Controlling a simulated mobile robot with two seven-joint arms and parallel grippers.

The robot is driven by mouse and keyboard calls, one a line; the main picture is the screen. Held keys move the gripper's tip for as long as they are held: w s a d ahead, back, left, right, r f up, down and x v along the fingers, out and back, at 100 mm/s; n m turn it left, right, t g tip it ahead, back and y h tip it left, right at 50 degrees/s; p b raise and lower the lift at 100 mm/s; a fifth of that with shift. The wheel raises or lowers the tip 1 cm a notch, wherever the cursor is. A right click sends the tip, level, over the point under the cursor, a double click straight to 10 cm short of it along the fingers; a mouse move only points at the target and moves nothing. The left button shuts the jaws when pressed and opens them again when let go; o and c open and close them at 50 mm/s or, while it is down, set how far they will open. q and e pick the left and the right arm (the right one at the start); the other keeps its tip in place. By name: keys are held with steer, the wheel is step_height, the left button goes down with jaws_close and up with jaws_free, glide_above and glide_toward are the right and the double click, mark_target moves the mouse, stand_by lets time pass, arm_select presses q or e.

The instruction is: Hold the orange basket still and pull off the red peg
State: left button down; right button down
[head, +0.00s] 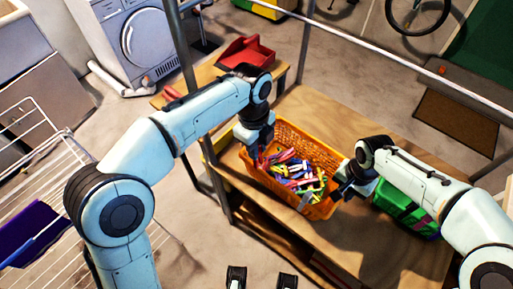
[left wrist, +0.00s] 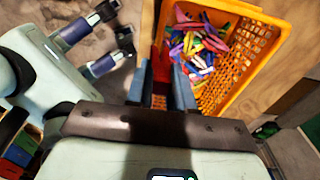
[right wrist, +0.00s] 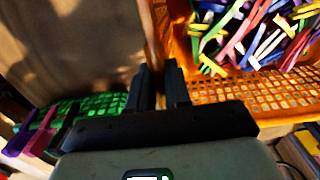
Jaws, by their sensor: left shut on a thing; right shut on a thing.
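The orange basket (head: 283,126) stands on the wooden bench and holds a heap of coloured pegs (head: 297,171). My left gripper (head: 258,160) is at the basket's left end. In the left wrist view its fingers are shut on the red peg (left wrist: 153,60), at the rim beside the orange wall (left wrist: 249,85). The fingers hide part of the peg, and I cannot tell how far it sits on the rim. My right gripper (head: 345,188) is at the basket's right end. In the right wrist view its fingers (right wrist: 161,85) are shut on the basket's orange wall (right wrist: 205,90).
A green basket (head: 396,206) stands close to the right of the orange one. Metal posts and a rail frame the bench (head: 380,255). A drying rack (head: 50,175) stands at the left.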

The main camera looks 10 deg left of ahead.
arm_select(q)
steer(key=shift+r, duration=1.5)
arm_select(e)
steer(key=shift+s+f, duration=0.15)
steer(key=c, duration=1)
jaws_free()
steer(key=shift+r, duration=0.55)
step_height(320, 180, up, 11)
